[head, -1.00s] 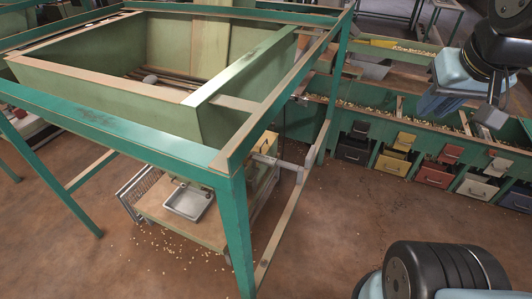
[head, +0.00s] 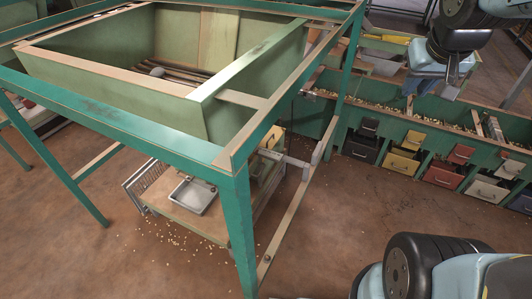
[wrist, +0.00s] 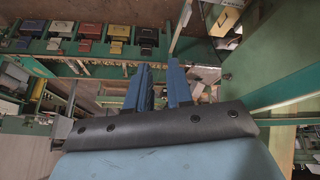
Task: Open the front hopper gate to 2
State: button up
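The large green hopper (head: 120,88) stands in a green frame at the left and middle of the head view. Under its right side, a grey bar (head: 297,162) reaches to an upright piece on the frame's side rail; it looks like part of the gate gear. I cannot read any scale marks, and the gate opening itself is hidden. My gripper (head: 440,88) is at the upper right, well apart from the hopper. In the wrist view, my gripper (wrist: 160,82) shows two blue fingers with a gap between them and nothing held.
A green trough of nuts (head: 400,113) runs along the back right, above coloured drawers (head: 403,158). A metal pan (head: 195,196) sits on a low wooden platform under the hopper. Nuts lie scattered on the floor.

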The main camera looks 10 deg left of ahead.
jog(key=w+a+f+n+y, duration=0.1)
jog(key=w+a+f+y, duration=0.15)
jog(key=w+f, duration=1.85)
jog(key=w+a+f+y, duration=0.2)
jog(key=a+f, duration=0.2)
jog(key=f, duration=0.5)
jog(key=w+a+f+y, duration=0.1)
jog(key=a+f, duration=0.3)
jog(key=f, duration=0.4)
jog(key=s+a+f+m+t+y, duration=0.2)
jog(key=s+a+f+m+y, duration=0.2)
jog(key=a+f, duration=0.45)
jog(key=s+a+f+m+t+y, duration=0.35)
jog(key=a+f, duration=0.35)
jog(key=f, duration=0.3)
jog(key=shift+m+g, duration=0.35)
jog(key=shift+m, duration=0.1)
jog(key=x, duration=1.3)
jog(key=shift+w+f, duration=0.2)
jog(key=shift+w, duration=0.05)
jog(key=shift+c, duration=0.4)
